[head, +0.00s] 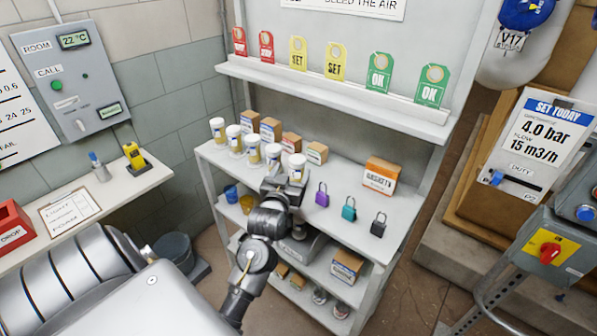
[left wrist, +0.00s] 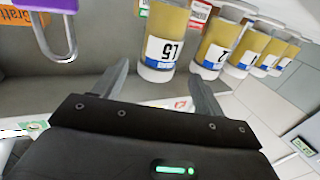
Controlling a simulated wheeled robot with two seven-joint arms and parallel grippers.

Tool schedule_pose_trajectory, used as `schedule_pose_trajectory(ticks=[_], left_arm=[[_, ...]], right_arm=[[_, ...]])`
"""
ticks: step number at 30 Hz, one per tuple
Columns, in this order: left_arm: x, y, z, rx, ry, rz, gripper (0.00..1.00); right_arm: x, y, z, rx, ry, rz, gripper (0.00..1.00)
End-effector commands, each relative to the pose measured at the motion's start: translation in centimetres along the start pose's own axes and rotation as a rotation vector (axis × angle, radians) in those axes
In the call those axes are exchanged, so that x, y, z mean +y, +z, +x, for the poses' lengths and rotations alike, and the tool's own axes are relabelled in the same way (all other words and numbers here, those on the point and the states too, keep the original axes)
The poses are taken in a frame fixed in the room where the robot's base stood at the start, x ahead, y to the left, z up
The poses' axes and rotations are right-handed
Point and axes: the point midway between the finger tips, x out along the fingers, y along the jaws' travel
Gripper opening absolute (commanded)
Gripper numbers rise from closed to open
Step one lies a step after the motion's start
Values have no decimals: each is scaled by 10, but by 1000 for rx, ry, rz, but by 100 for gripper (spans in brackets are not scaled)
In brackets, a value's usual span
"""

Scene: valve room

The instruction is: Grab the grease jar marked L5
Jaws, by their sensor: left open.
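The grease jar marked L5 (left wrist: 163,50) shows upside down in the left wrist view, with a yellowish body and a white label. In the head view the jar at the right end of the row (head: 297,163), white-topped, stands on the shelf just beyond my left gripper (head: 285,182); its label is hidden there. My left gripper is open, and its fingertips (left wrist: 160,70) lie to either side of the L5 jar's near end. I cannot tell whether they touch it. My right gripper is not in view.
Several similar jars (head: 233,136) stand in a row beside it, one close by (left wrist: 215,50). Small boxes (head: 271,128) stand behind. Purple (head: 322,195), teal (head: 349,209) and black padlocks (head: 378,224) and an orange-white box (head: 381,177) are to the right. A ledge with tags (head: 330,88) runs above.

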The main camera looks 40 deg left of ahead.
Motion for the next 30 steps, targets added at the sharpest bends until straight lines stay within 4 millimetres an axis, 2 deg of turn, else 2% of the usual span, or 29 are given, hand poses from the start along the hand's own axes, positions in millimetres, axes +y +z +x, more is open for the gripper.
schedule_pose_trajectory(ticks=[5, 10, 15, 23, 30], left_arm=[[2, -2, 6, 0, 2, 0, 71], [4, -6, 32, -2, 2, 1, 71], [5, -3, 50, -2, 2, 1, 71], [5, -1, 52, -1, 3, 0, 71], [5, -1, 52, -1, 3, 0, 41]], right_arm=[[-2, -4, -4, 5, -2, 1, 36], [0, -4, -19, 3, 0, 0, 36], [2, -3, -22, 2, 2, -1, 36], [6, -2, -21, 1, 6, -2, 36], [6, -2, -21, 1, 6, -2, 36]])
